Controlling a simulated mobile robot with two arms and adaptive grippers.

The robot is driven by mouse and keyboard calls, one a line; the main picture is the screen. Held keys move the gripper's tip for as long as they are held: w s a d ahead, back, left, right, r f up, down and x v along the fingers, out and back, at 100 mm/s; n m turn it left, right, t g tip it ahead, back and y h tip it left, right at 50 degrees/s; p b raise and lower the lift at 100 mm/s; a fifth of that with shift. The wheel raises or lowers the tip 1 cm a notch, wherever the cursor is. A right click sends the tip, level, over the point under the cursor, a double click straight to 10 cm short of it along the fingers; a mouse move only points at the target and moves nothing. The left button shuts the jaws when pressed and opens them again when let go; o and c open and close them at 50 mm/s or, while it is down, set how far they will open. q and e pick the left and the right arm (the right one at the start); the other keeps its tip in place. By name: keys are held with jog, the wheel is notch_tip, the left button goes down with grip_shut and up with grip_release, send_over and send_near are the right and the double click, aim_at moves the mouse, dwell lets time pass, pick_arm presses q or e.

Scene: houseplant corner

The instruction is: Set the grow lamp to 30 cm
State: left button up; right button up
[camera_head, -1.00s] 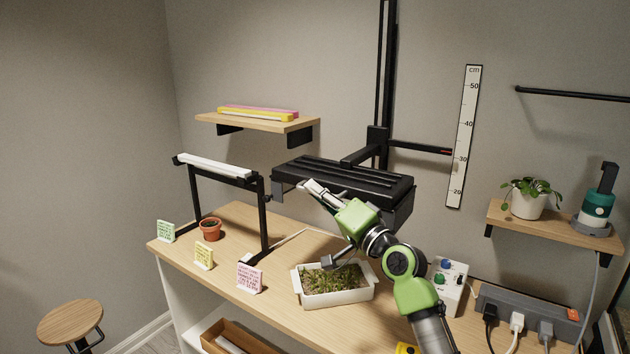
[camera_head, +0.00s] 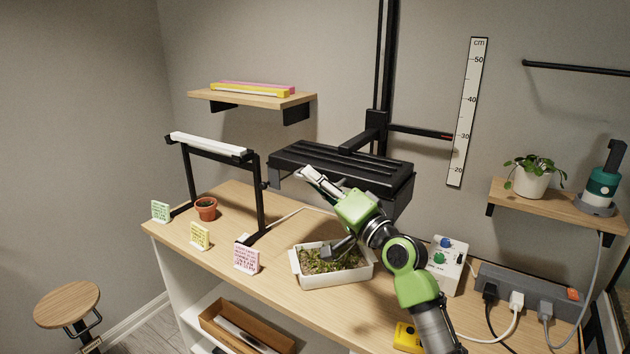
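The grow lamp is a wide black ribbed panel (camera_head: 345,165) on a black vertical rail (camera_head: 386,60) at the wall. A thin black pointer arm (camera_head: 420,131) with a red tip runs from its carriage towards the white cm scale (camera_head: 467,112). The red tip is about level with the 30 mark and a little apart from the scale. My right gripper (camera_head: 310,178) is at the lamp's front left edge and appears to touch it. Its fingertips are small and overlap the dark lamp, so its opening is unclear. My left gripper is out of view.
A white planter with seedlings (camera_head: 296,268) stands below the lamp. A control box with knobs (camera_head: 452,280) and a power strip (camera_head: 530,294) are at the right. A smaller lamp stand (camera_head: 258,200), note cards and a terracotta pot (camera_head: 206,211) occupy the left.

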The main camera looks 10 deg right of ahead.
jog(key=v, duration=1.2)
